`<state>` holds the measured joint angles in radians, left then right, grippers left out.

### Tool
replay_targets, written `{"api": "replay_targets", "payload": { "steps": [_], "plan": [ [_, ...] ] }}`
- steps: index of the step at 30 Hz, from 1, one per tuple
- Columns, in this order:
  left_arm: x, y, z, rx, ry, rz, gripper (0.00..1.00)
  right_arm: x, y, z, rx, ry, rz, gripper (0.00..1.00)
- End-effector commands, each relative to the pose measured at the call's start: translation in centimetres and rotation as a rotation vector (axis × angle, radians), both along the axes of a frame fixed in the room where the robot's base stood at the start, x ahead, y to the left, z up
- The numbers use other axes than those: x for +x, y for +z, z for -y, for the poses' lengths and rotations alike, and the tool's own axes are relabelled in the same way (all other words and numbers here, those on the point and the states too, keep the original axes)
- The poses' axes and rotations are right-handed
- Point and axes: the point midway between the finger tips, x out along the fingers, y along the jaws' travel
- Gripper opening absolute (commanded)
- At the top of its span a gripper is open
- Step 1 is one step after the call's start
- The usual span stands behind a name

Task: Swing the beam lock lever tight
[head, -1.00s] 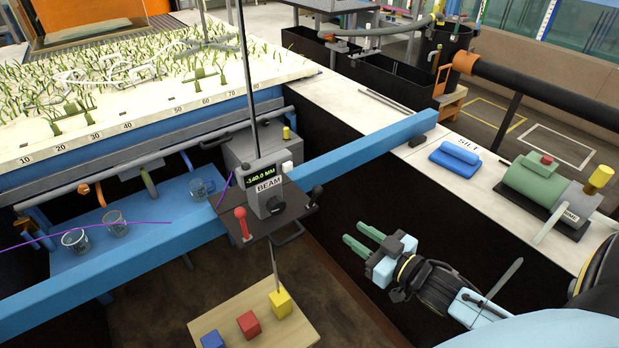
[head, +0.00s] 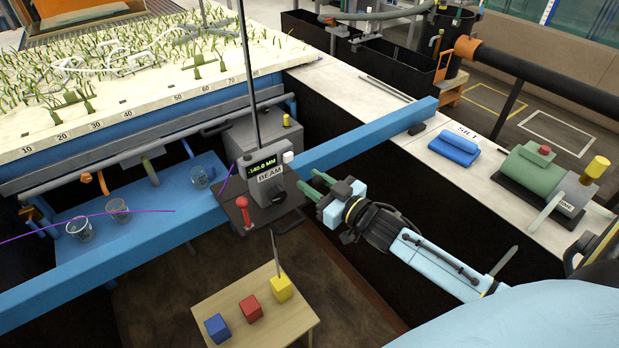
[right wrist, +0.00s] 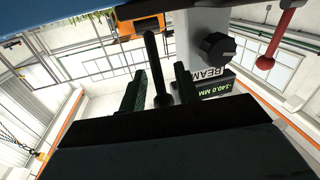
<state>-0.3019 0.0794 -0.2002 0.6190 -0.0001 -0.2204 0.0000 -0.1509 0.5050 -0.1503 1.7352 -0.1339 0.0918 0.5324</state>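Neither lever carries a readable lock label. My right gripper (head: 310,182) is at the plate's right side. In the right wrist view its fingers are open, one on each side of the black lever, with gaps visible. My left gripper is out of view.
A small wooden table (head: 290,322) below holds a blue, a red and a yellow block. A thin upright rod (head: 245,70) rises from the carriage. Glass beakers (head: 118,210) stand on the blue shelf at left. A white ledge (head: 400,130) with equipment runs along the right.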

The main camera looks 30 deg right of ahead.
Motion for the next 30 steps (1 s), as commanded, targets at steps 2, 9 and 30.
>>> {"api": "replay_targets", "payload": {
  "steps": [2, 9, 30],
  "plan": [
    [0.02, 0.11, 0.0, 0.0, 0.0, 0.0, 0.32, 0.78, 0.07, -0.18, 0.001, -0.001, 0.001, 0.32],
    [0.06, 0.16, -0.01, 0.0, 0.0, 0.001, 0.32, 1.5, -0.01, -0.43, 0.001, 0.0, 0.0, 0.32],
    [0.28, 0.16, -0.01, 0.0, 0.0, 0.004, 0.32, 1.5, 0.18, -0.42, 0.0, 0.001, 0.004, 0.0]
  ]
}}
